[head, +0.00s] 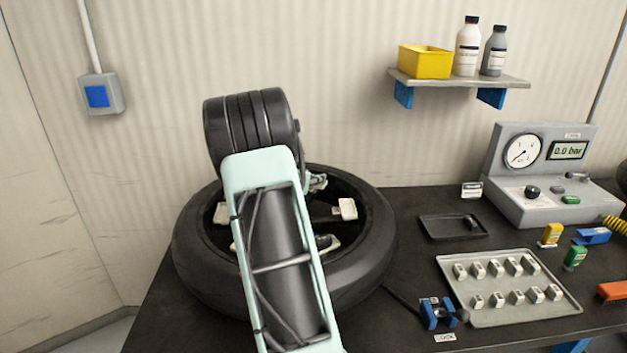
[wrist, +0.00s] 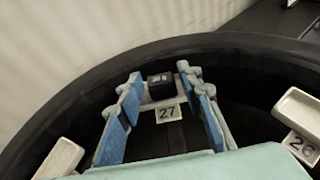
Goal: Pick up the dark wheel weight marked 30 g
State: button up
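In the wrist view, a small dark weight (wrist: 160,88) sits at the inner far side of the black tyre ring, behind a pale holder tagged 27 (wrist: 168,113). Its marking is too small to read. My gripper (wrist: 164,80) is open, with one blue-padded finger on each side of the dark weight. Gaps show between the weight and both fingers. In the head view, the tyre (head: 370,262) lies flat on the dark bench, and my arm hides much of its inside. The dark weight is not visible there.
Pale holders stand inside the tyre; one at right is tagged 26 (wrist: 300,150). A grey tray (head: 500,292) holds several pale weights. A dark tray (head: 440,231), a pressure gauge unit (head: 540,190) and a blue clamp-like tool (head: 437,313) are on the bench. A wall rises behind.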

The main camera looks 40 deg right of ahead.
jog(key=c, duration=0.7)
jog(key=shift+r, duration=0.2)
